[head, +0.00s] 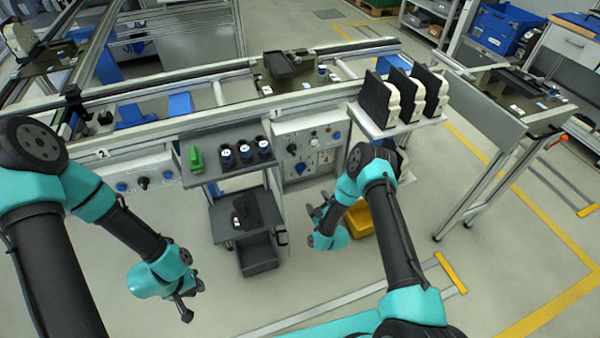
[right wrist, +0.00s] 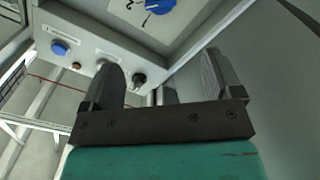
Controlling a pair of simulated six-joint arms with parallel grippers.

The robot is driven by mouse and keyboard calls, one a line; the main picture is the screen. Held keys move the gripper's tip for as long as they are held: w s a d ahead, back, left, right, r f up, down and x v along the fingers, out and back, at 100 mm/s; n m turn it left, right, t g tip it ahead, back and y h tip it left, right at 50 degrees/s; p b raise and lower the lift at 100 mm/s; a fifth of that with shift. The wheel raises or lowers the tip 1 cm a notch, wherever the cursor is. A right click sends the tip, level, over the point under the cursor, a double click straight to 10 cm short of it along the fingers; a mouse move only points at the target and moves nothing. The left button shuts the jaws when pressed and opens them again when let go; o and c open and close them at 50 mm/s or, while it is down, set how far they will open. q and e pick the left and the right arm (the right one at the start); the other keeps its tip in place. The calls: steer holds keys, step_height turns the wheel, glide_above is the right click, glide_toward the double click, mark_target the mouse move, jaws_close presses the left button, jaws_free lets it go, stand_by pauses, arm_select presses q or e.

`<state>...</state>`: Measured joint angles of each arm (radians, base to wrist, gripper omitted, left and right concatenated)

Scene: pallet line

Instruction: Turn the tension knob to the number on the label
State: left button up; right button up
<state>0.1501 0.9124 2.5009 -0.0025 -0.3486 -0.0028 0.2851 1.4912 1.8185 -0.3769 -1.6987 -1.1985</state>
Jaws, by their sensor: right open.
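A blue knob (right wrist: 160,6) with a white pointer mark shows at the top edge of the right wrist view, partly cut off. It sits on a pale plate with dark dial marks; one looks like a 2. In the head view a small blue knob (head: 300,168) is on the front panel (head: 325,135) by the sign 1. No label number is readable. My right gripper (head: 318,212) is in front of and below this panel; in the right wrist view (right wrist: 168,85) its fingers are open, empty and apart from the blue knob. My left gripper (head: 192,302) hangs low at left; its opening is unclear.
A black knob (right wrist: 139,78) and a blue button (right wrist: 60,48) are on the panel beyond my right fingers. A grey cart (head: 222,147) with blue-black cylinders and a green item stands left of the panel. A shelf (head: 395,128) with black-and-white units is at right. A yellow bin (head: 360,220) sits below.

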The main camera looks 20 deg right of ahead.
mark_target(303, 171)
steer(key=w, duration=0.5)
steer(key=w+a, duration=0.1)
steer(key=w, duration=1.1)
steer(key=shift+w+a, duration=0.15)
steer(key=shift+a, duration=0.15)
steer(key=shift+c, duration=0.3)
steer(key=c, duration=0.9)
steer(key=shift+o, duration=0.2)
